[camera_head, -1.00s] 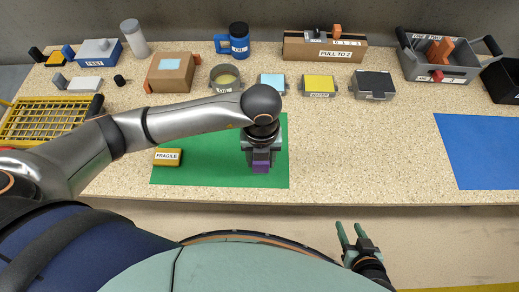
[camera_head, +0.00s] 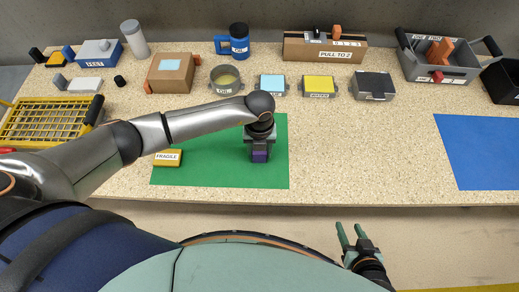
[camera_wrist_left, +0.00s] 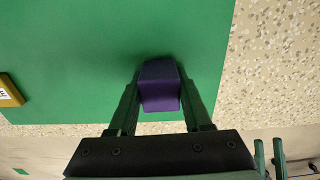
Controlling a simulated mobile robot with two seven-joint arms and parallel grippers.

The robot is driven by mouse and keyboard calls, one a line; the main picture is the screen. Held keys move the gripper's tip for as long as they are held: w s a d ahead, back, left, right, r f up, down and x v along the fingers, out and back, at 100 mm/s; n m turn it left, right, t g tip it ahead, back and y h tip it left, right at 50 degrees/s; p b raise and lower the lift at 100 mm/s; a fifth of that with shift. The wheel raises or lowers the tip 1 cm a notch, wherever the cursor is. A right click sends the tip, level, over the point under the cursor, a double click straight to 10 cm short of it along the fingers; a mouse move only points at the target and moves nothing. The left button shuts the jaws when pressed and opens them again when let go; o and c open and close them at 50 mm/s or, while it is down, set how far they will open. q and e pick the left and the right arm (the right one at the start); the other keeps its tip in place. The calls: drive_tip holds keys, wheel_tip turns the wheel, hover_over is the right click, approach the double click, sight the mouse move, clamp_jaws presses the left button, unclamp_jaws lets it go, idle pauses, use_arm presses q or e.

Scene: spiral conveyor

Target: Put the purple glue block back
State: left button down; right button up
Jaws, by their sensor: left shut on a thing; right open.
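The purple glue block (camera_head: 260,156) is between the fingers of my left gripper (camera_head: 260,147), over the right part of the green mat (camera_head: 215,178). In the left wrist view the purple block (camera_wrist_left: 159,86) sits between both fingertips (camera_wrist_left: 159,98), with green mat behind it. I cannot tell whether the block touches the mat or hangs just above it. My right gripper (camera_head: 352,238) is open and empty, in front of the table's front edge.
A yellow block labelled FRAGILE (camera_head: 167,158) lies on the mat's left side. A round pot (camera_head: 224,81) and cyan, yellow and dark pads (camera_head: 320,86) stand behind the mat. A blue mat (camera_head: 490,155) lies right; the table between is clear.

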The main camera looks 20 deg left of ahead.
use_arm(q)
drive_tip(key=shift+f, duration=0.1)
drive_tip(key=shift+f, duration=0.15)
drive_tip(key=shift+c, duration=1.7)
unclamp_jaws()
